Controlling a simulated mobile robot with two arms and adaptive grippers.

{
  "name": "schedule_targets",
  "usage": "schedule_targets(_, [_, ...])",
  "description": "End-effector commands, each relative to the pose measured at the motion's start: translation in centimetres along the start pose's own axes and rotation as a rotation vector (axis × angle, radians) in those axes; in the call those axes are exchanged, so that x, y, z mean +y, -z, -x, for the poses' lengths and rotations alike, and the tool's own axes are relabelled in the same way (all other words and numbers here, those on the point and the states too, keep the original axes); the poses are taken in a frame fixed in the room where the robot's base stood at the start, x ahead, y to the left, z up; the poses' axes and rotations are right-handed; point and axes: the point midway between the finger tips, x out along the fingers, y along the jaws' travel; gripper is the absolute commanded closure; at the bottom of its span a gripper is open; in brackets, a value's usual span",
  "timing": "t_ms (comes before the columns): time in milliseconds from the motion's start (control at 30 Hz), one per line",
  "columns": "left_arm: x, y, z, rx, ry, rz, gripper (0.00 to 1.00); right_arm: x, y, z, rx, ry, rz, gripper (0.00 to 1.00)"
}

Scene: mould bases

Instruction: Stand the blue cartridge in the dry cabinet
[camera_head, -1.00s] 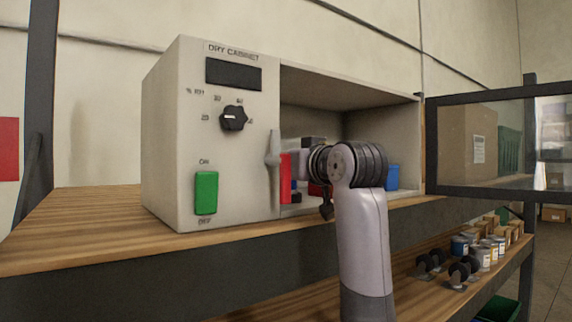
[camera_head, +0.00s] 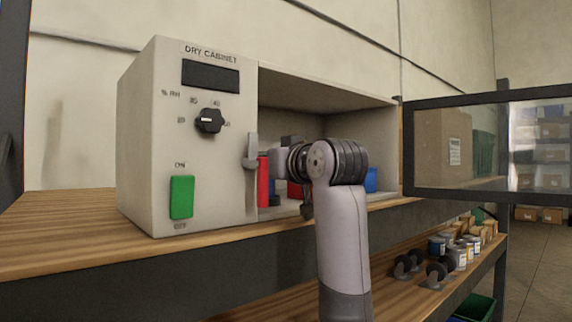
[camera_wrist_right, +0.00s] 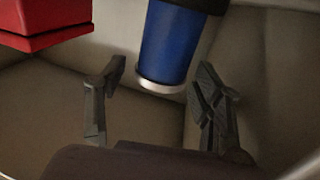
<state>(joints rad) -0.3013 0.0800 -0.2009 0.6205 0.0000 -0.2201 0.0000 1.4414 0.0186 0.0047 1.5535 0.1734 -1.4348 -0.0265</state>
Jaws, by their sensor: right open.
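The dry cabinet (camera_head: 222,155) stands on the wooden shelf with its dark-framed glass door (camera_head: 488,147) swung open to the right. My right arm reaches into its open compartment, and the wrist hides part of the inside. In the right wrist view, the blue cartridge (camera_wrist_right: 168,45), a cylinder with a pale rim at one end and a dark part at the other, lies ahead of my right gripper (camera_wrist_right: 160,85). Blue shows in the compartment in the head view, but I cannot tell which patch is the cartridge. My left gripper is out of view.
A red item (camera_head: 263,182) stands by the compartment's left edge; a red block (camera_wrist_right: 45,22) is close to the left finger in the wrist view. A blue item (camera_head: 371,180) sits right of my wrist. Cans (camera_head: 458,252) and dark parts fill the lower shelf.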

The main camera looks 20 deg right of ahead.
Motion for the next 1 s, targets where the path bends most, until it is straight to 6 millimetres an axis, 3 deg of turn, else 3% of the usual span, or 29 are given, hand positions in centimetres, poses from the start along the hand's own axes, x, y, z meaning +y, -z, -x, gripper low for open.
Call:
schedule_targets(33, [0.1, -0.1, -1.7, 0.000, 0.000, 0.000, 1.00, 0.1, -0.8, 1.1, 0.006, -0.002, 0.002, 0.39])
schedule_targets(200, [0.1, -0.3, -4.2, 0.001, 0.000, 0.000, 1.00, 0.1, -0.7, 5.0, 0.011, -0.003, 0.002, 0.39])
schedule_targets(500, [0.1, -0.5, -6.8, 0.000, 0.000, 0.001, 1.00, 0.1, -0.4, 10.1, 0.008, -0.003, 0.002, 0.39])
schedule_targets(1000, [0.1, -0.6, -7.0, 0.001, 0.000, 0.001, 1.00, 0.1, -0.1, 11.1, 0.006, -0.002, 0.001, 0.39])
